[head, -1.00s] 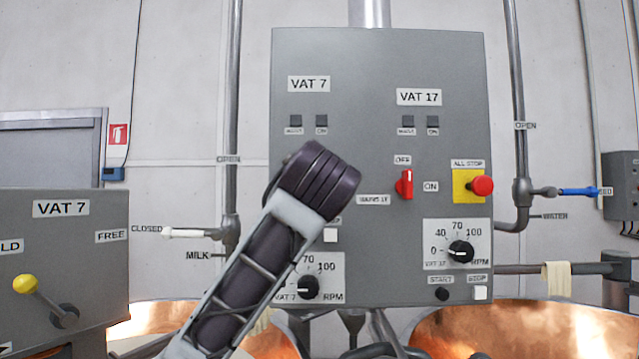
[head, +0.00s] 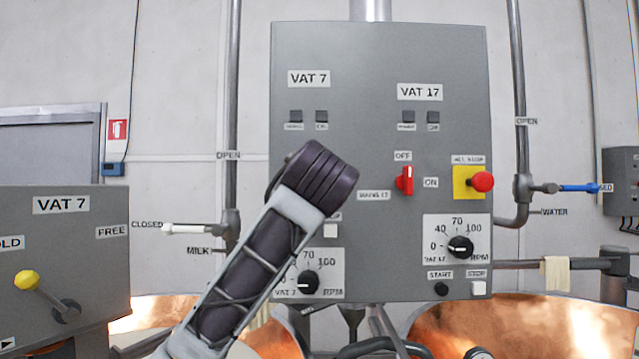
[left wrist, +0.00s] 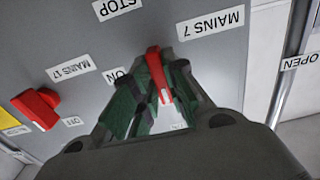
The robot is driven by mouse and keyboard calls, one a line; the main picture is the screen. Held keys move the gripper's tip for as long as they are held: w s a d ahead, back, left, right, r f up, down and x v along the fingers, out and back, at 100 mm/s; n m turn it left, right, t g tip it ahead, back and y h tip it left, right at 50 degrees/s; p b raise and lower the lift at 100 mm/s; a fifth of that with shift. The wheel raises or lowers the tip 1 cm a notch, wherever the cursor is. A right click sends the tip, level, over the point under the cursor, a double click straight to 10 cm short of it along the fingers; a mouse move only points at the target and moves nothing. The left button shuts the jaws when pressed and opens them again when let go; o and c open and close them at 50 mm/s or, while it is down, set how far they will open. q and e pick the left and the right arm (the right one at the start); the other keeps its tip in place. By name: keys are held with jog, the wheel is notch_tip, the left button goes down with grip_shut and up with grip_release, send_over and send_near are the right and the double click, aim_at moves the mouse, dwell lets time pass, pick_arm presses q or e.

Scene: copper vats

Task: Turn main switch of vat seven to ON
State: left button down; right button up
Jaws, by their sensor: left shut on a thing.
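The red main switch of vat seven (left wrist: 155,70) shows in the left wrist view, which sees the panel upside down. My left gripper (left wrist: 159,86) is shut on this switch, with a green-grey finger on each side. The white-marked end of the switch points down in that view, toward a label partly hidden between the fingers. The ON label (left wrist: 118,74) is left of the switch and the MAINS 7 label (left wrist: 210,22) is above right. In the head view, my left arm covers this switch and the gripper fingers. My right gripper is not in view.
The grey control panel (head: 380,120) also carries the red vat 17 main switch (head: 404,181), a red all-stop button (head: 482,182) on yellow, and RPM knobs. A vat 7 lever box (head: 60,260) stands at left. Copper vats (head: 540,325) are below.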

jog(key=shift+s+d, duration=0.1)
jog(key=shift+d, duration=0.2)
pick_arm(q)
jog(key=shift+m, duration=0.3)
jog(key=m+p, duration=0.4)
jog(key=m, duration=1.3)
jog(key=shift+p, duration=0.35)
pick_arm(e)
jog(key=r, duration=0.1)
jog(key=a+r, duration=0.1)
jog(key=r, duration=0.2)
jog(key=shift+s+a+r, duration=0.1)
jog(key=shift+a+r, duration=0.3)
pick_arm(q)
jog(key=shift+m, duration=0.3)
jog(key=shift+f, duration=0.1)
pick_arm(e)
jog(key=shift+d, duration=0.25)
